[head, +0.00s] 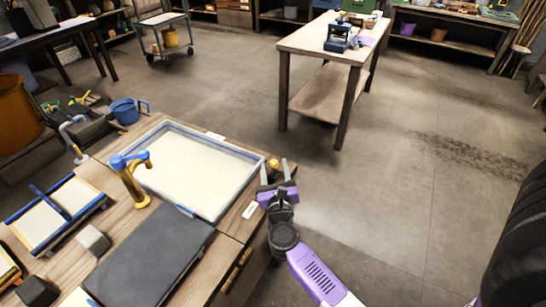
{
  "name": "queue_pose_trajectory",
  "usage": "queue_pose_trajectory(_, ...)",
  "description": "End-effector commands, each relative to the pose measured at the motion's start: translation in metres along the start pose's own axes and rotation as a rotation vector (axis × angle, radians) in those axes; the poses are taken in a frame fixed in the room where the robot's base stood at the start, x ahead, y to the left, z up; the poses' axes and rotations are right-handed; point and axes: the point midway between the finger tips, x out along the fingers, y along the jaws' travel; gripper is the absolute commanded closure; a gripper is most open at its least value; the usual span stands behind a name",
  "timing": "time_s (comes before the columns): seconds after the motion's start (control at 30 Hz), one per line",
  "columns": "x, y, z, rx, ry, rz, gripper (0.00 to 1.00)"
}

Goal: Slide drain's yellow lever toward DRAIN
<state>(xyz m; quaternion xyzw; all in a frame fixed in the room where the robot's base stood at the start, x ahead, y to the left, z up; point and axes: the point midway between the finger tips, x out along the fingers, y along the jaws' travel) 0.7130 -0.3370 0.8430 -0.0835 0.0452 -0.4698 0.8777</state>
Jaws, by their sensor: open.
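The drain's yellow lever (273,163) shows as a small round yellow knob beside the right corner of the vat (245,152), at the table's right edge. My gripper (274,167) is open, with one grey finger to the left of the knob and one to the right in this view. Whether either finger touches the knob cannot be told. The lever's lower part is hidden or too small to make out. A small white label (250,210) lies on the table near the vat's right side; its writing is too small to read.
A blue and yellow tap (131,176) stands at the vat's left side. A dark flat board (150,255) lies in front of the vat. A blue jug (127,111) stands behind left. The floor (400,190) to the right is clear, up to a wooden table (310,42).

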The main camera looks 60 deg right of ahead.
Motion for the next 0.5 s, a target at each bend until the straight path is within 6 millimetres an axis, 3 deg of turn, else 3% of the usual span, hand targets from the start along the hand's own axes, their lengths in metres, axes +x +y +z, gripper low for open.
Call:
queue_pose_trajectory(0.2,0.034,0.000,0.001,0.000,-0.001,-0.001,0.50)
queue_pose_trajectory(0.5,0.050,0.000,0.000,-0.002,-0.001,0.001,0.50)
